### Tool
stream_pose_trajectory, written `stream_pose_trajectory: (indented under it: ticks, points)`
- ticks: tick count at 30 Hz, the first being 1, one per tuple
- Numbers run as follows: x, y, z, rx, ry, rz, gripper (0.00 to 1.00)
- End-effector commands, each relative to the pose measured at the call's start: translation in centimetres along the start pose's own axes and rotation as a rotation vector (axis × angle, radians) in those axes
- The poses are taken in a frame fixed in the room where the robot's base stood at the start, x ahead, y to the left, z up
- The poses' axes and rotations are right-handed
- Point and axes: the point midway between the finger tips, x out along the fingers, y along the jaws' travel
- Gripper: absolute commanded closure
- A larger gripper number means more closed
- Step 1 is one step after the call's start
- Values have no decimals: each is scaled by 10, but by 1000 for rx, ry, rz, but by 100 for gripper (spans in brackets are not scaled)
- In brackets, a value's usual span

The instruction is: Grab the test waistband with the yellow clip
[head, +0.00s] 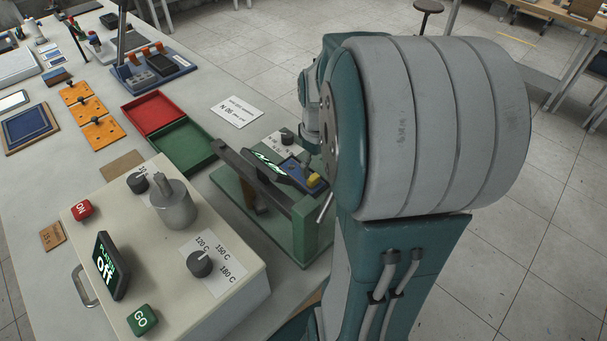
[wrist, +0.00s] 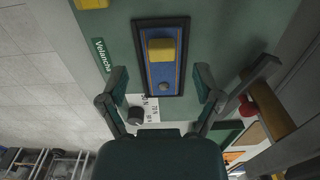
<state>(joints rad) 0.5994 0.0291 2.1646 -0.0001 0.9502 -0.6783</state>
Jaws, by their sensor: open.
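The yellow clip (wrist: 161,50) sits on a blue strip with orange edges (wrist: 163,76) in a dark frame, on a green fixture. I take this blue strip for the test waistband. My gripper (wrist: 163,82) is open and empty; its two fingers stand either side of the framed strip, apart from it. In the head view the yellow clip (head: 314,181) and part of the blue strip (head: 290,167) show at the green stand, beside my arm. My gripper is hidden behind my arm there.
The green stand (head: 313,235) has a dark bar across it and a small display. A dial (wrist: 136,115) is close to my left finger in the wrist view. A cream control box (head: 150,270) stands in front. Red (head: 152,112) and green (head: 184,146) trays lie behind.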

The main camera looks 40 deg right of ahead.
Motion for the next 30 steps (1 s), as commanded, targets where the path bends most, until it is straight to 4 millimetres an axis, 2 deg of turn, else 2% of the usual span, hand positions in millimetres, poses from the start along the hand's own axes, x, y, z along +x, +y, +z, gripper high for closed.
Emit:
stream_pose_trajectory:
  ticks: [12, 20, 23, 24, 26, 30]
  points:
    - [51, 1, -10, 0, 0, 0, 17]
    - [54, 1, -10, 1, 2, 2, 17]
    - [54, 1, -10, 1, 2, 2, 57]
    - [54, 2, -10, 1, 2, 2, 75]
    - [54, 2, -10, 1, 2, 2, 100]
    - [54, 1, -10, 1, 1, 1, 100]
